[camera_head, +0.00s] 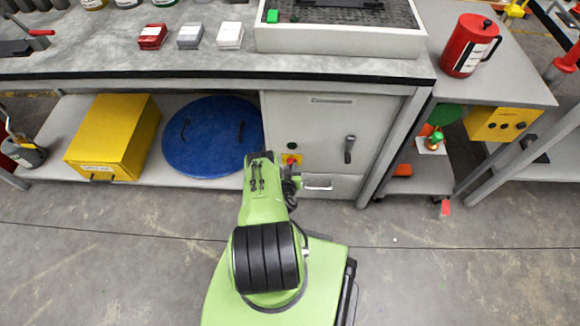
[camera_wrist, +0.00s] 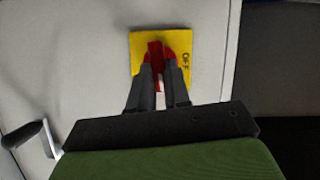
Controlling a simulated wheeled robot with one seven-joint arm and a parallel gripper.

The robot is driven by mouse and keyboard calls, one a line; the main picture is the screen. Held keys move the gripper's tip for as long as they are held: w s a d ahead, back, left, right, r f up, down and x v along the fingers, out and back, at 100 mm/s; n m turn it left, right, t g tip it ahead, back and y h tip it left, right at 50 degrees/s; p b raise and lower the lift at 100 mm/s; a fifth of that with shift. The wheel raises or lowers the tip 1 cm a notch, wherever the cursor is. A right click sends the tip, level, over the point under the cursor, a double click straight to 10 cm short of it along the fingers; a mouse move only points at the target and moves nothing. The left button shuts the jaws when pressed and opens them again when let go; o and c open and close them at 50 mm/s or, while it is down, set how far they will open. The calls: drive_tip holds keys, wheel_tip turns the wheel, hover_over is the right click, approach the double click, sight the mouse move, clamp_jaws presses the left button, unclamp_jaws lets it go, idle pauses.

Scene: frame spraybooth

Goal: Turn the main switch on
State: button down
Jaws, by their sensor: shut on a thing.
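The main switch is a red rotary knob (camera_wrist: 155,49) on a yellow plate (camera_wrist: 201,42) with dark lettering that seems to read OFF at its right side. The plate is on the front of a grey cabinet. In the head view, the red knob (camera_head: 291,161) shows just past my arm. In the wrist view, my gripper (camera_wrist: 159,69) has its two dark fingers closed on the knob's red handle, one on each side. The fingers hide the lower part of the knob and plate. In the head view, my arm mostly hides the gripper.
A dark lever handle (camera_head: 349,149) is right of the switch on the cabinet (camera_head: 320,125). A drawer handle (camera_head: 318,185) is below. A blue round lid (camera_head: 212,137) and a yellow box (camera_head: 112,137) are on the shelf at left. The worktop (camera_head: 345,67) overhangs above.

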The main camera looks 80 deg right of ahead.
drive_tip(key=shift+s+m+t, duration=0.1)
drive_tip(key=shift+m+t, duration=0.3)
drive_tip(key=shift+m, duration=0.2)
drive_tip(key=c, duration=1.1)
unclamp_jaws()
